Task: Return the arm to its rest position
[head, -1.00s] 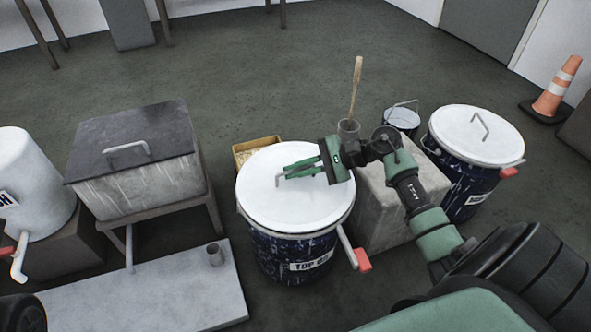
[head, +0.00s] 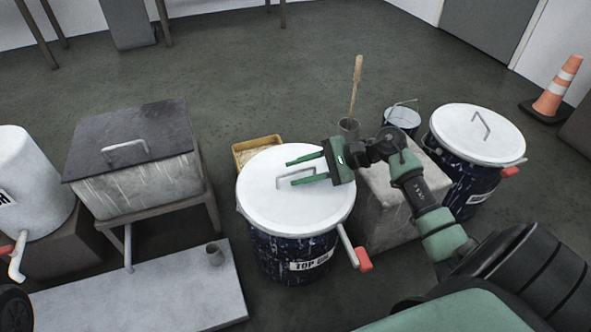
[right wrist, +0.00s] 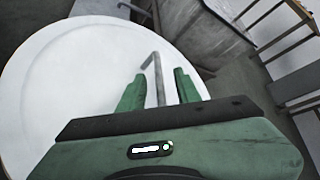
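My right gripper (head: 308,169) is open above the white lid of the middle dark blue drum (head: 285,255). Its two green fingers point left, one on each side of the lid's bar handle (head: 296,188), and nothing is held. In the right wrist view the fingers (right wrist: 158,90) stand apart with the handle (right wrist: 155,75) between them, and the white lid (right wrist: 60,70) fills the left. The lid sits on the drum. My left gripper is not in view.
A grey block (head: 385,205) with a cup and wooden stick stands right of the drum. A second lidded drum (head: 470,180) is farther right. A lidded box on a stand (head: 140,190) and a white slab (head: 140,295) are left. A traffic cone (head: 555,88) stands far right.

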